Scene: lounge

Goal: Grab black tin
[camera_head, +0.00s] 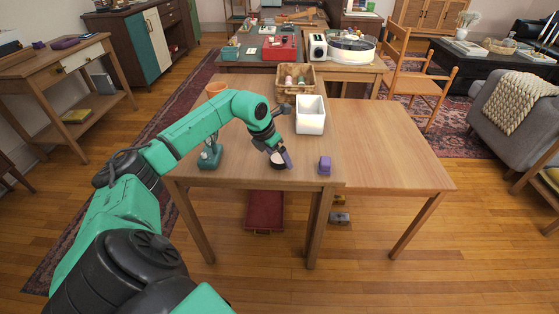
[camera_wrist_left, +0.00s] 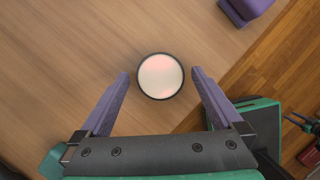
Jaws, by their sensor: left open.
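The black tin (camera_head: 277,164) is small and round with a black rim and a pale top, and stands near the front edge of the wooden table. In the left wrist view the tin (camera_wrist_left: 160,76) lies just ahead of and between my fingertips. My left gripper (camera_head: 282,158) is open over the tin, with its purple fingers reaching to either side of it; it also shows in the left wrist view (camera_wrist_left: 160,82). There are visible gaps between both fingers and the tin. In the head view the gripper covers part of the tin.
A purple block (camera_head: 325,166) stands to the right of the tin. A green tool-like object (camera_head: 210,156) is to the left. A white bin (camera_head: 311,116), a wicker basket (camera_head: 295,84) and an orange bowl (camera_head: 216,89) are farther back. The table's right half (camera_head: 391,155) is clear.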

